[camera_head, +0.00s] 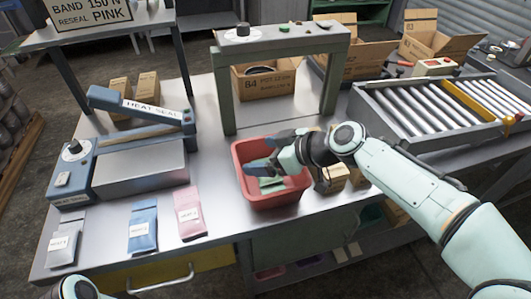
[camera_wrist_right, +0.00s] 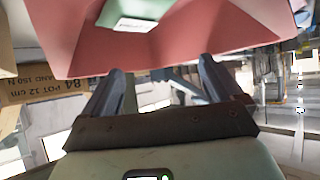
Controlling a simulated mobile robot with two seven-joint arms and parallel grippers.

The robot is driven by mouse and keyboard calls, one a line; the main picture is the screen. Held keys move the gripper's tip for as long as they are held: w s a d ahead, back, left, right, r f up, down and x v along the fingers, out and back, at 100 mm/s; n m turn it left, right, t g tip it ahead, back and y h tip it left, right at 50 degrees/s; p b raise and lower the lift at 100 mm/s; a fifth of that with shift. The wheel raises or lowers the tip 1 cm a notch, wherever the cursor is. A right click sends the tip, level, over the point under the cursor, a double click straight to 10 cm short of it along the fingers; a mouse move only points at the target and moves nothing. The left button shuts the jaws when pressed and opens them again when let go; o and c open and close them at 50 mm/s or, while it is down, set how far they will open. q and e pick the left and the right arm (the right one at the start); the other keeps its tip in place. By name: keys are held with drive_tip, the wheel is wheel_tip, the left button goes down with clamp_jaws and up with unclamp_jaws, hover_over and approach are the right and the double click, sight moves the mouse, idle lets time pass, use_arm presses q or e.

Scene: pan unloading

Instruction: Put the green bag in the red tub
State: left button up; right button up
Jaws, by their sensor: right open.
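The red tub (camera_head: 280,200) stands on the metal table in the middle of the head view. The green bag (camera_head: 270,186) lies inside it, on the tub floor, with a pale label. My right gripper (camera_head: 259,167) is over the tub, its dark fingers at the tub's opening above the bag. In the right wrist view the two fingers (camera_wrist_right: 165,80) are spread apart with nothing between them. The red tub (camera_wrist_right: 220,30) fills the top there, with part of the green bag (camera_wrist_right: 125,22) in it. My left gripper is out of view.
A blue heat sealer (camera_head: 140,150) stands at the left. Blue (camera_head: 143,225), pink (camera_head: 189,213) and grey (camera_head: 62,247) bags lie along the front. A grey-green arch (camera_head: 285,40) stands behind the tub, a roller conveyor (camera_head: 430,105) at the right.

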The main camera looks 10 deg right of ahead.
drive_tip(key=v, duration=1.2)
drive_tip(key=shift+r+p, duration=0.45)
